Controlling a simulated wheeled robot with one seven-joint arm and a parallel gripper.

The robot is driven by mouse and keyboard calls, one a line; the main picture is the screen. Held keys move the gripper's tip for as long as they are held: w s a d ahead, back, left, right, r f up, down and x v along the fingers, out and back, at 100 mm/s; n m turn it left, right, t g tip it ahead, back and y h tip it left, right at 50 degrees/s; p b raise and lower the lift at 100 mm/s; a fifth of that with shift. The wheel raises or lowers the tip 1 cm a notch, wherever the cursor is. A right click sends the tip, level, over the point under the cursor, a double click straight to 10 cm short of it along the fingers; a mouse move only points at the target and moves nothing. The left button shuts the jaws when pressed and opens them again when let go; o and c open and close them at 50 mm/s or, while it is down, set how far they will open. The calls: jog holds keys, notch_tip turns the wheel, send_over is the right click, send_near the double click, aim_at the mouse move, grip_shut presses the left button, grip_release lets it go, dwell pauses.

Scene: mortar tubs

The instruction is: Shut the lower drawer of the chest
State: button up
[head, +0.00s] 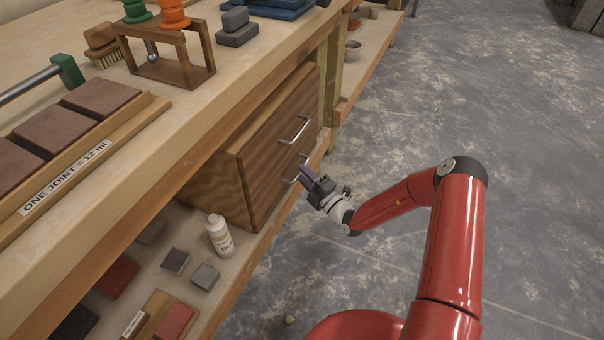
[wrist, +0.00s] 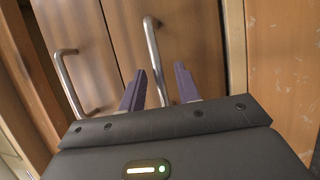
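The wooden chest (head: 222,185) stands under the workbench, with its drawer fronts facing the floor side. The upper drawer handle (head: 294,131) and the lower drawer handle (head: 290,181) are metal bars. In the head view, the lower front looks nearly flush with the upper; I cannot tell how far it stands out. My gripper (head: 305,173) is at the lower handle. In the wrist view, its purple fingers (wrist: 160,90) are apart, with the lower drawer's handle (wrist: 152,45) showing between them. I cannot tell whether they touch it. The upper handle (wrist: 68,80) is left of the fingers.
The chest rests on the bench's lower shelf (head: 235,275), beside a white bottle (head: 219,236) and small grey blocks (head: 190,268). A bench leg (head: 331,75) stands beyond the chest. The concrete floor (head: 400,130) to the right is open.

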jog(key=v, duration=0.6)
jog(key=shift+s+d, duration=0.25)
